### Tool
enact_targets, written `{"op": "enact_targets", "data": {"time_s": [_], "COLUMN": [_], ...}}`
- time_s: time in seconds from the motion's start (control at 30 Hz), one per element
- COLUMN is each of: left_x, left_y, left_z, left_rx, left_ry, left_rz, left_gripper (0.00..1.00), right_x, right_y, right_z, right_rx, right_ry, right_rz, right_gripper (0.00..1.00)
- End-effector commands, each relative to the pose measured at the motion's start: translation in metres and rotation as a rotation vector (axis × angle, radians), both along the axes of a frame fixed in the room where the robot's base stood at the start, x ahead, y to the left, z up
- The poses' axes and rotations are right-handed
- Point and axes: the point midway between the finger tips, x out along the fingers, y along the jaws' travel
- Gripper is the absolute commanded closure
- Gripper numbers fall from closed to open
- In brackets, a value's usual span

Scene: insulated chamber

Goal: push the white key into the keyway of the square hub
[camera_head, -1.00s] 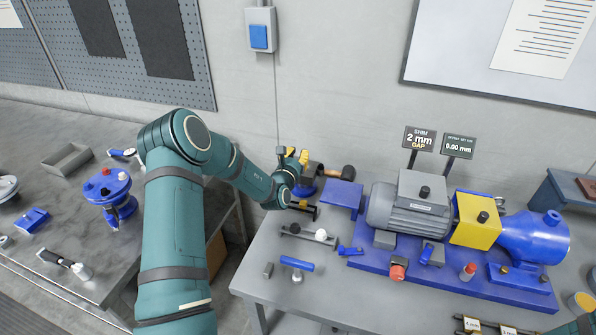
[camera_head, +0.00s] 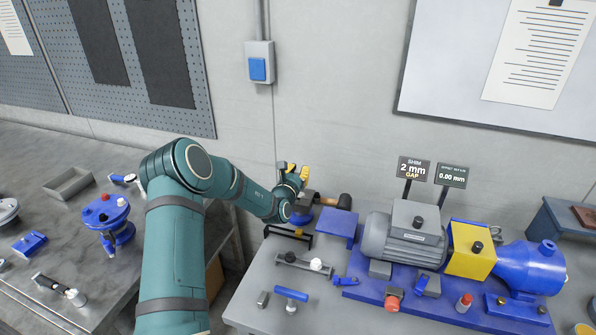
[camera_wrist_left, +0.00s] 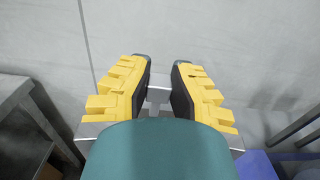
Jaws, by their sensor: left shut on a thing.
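My left gripper (camera_head: 298,172), with yellow fingers, is past the far left corner of the bench in the head view, pointing toward the wall. In the left wrist view its two fingers (camera_wrist_left: 160,82) stand a little apart, with a small pale piece (camera_wrist_left: 158,97) between them. I cannot tell whether this is the white key. A dark, blocky part (camera_head: 305,200) on a blue base stands right beside the gripper, partly behind my wrist; it may be the square hub. No keyway can be made out. My right gripper is out of view.
A black frame (camera_head: 288,237) and a bar with a white knob (camera_head: 316,264) are nearer. A grey motor (camera_head: 402,240) fills the bench's middle. A gap separates the left table.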

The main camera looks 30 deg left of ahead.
Motion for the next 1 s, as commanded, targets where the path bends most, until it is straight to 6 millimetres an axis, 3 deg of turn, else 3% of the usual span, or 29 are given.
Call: {"op": "enact_targets", "data": {"time_s": [0.53,1.0], "left_x": [0.0,0.0], "left_y": [0.0,0.0], "left_z": [-0.05,-0.056], "left_rx": [0.001,0.001], "left_ry": [0.001,0.0], "left_rz": [0.001,0.0], "left_gripper": [1.0,1.0], "right_x": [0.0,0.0], "right_y": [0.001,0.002], "right_z": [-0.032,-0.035], "right_rx": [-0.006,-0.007], "right_ry": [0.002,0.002], "right_rz": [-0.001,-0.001], "right_gripper": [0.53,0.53]}}
